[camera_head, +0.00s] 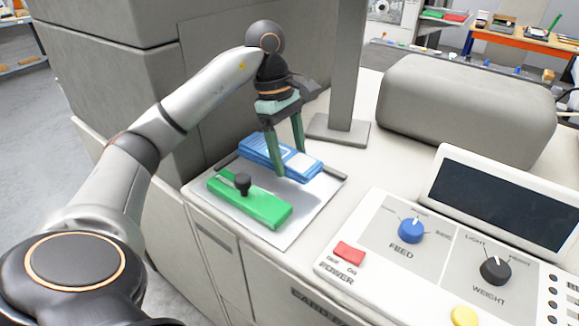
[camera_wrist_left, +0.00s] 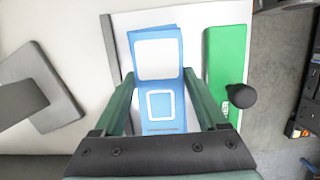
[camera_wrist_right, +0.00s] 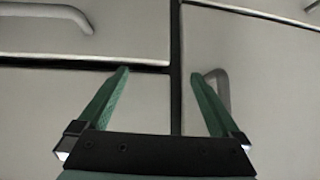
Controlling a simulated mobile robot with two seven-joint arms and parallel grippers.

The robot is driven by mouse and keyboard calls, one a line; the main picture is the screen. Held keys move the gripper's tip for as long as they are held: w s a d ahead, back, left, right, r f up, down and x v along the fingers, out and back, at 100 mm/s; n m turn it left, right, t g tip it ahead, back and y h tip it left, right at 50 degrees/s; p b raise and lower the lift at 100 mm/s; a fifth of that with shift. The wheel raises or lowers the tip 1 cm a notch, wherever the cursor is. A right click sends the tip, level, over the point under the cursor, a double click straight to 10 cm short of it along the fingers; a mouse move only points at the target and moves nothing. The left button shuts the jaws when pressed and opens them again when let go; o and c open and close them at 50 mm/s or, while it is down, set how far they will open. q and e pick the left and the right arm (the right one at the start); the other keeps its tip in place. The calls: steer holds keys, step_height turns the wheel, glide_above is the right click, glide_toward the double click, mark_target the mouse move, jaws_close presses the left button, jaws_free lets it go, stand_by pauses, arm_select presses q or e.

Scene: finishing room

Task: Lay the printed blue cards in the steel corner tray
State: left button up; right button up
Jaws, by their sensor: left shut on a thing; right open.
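The printed blue cards (camera_head: 262,153) form a flat stack over the steel corner tray (camera_head: 303,203), along its back side. White printed panels show on the top card, also in the left wrist view (camera_wrist_left: 158,105). My left gripper (camera_head: 289,163) points down and is shut on the blue cards, one finger at each long edge. I cannot tell whether the cards touch the tray floor. A green block with a black knob (camera_head: 255,203) lies on the tray, in front of the cards. My right gripper (camera_wrist_right: 158,72) is open and empty, seen only in the right wrist view.
A grey post on a flat base (camera_head: 338,130) stands just behind the tray. A control panel (camera_head: 380,258) with knobs and a screen is to the right, below a grey rounded housing (camera_head: 465,105). Cabinet doors (camera_wrist_right: 90,95) face my right gripper.

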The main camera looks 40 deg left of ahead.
mark_target(287, 156)
arm_select(q)
steer(key=shift+a+x, duration=0.2)
steer(key=shift+x, duration=0.65)
steer(key=shift+a+x, duration=0.15)
steer(key=shift+x, duration=0.65)
steer(key=shift+f, duration=0.2)
steer(key=o, duration=1.5)
steer(key=shift+o, duration=0.2)
steer(key=shift+r, duration=0.1)
steer(key=shift+v, duration=6)
